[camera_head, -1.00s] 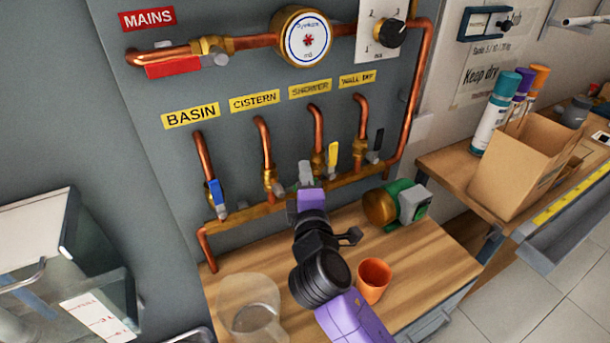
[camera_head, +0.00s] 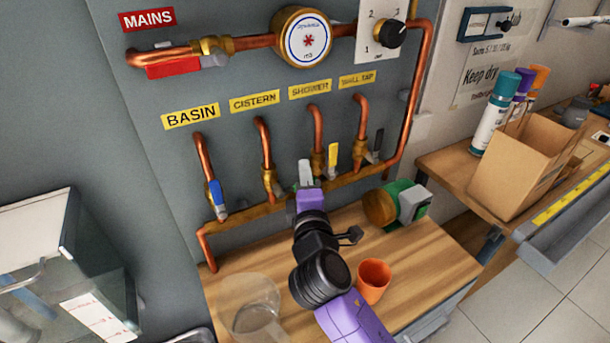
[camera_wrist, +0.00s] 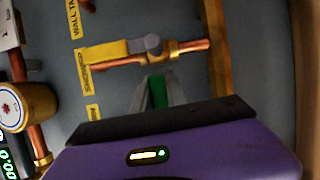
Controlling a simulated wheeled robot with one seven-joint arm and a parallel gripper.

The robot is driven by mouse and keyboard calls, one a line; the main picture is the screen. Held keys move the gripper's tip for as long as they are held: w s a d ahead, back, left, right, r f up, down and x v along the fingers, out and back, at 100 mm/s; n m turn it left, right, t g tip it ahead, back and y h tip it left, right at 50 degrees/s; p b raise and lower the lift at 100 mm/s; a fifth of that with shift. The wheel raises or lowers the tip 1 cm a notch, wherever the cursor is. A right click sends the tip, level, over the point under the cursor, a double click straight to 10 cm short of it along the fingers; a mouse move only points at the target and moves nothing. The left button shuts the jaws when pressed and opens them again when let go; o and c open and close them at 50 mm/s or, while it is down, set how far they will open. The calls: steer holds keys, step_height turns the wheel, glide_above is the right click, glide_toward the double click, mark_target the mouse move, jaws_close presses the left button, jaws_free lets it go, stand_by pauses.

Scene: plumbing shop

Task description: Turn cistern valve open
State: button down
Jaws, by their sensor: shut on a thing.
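The cistern valve (camera_head: 272,183) is a brass body on the copper pipe under the yellow CISTERN label (camera_head: 254,102). My gripper (camera_head: 305,173) is just right of it in the head view, between the cistern and shower branches. In the wrist view, my gripper's grey fingers are shut on a green handle (camera_wrist: 157,92), which I take to be the cistern valve's. Most of that handle is hidden by my fingers, so its exact angle cannot be told. The cistern valve body is out of sight in the wrist view.
The shower valve's yellow handle (camera_head: 333,157) is close to the right of my gripper. The basin valve's blue handle (camera_head: 216,193) is to the left. A green and brass pump-like unit (camera_head: 396,204), an orange cup (camera_head: 373,280) and a clear jug (camera_head: 252,308) stand on the bench.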

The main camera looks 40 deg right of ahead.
steer(key=w+a+r+n+t+y, duration=0.1)
steer(key=a+r+n+t, duration=0.2)
steer(key=n, duration=1)
steer(key=shift+a+r+n+t, duration=0.3)
steer(key=shift+r+t, duration=0.7)
steer(key=shift+r, duration=0.25)
steer(key=c, duration=1.3)
jaws_free()
steer(key=shift+c, duration=0.2)
steer(key=shift+r, duration=0.1)
steer(key=shift+r, duration=0.1)
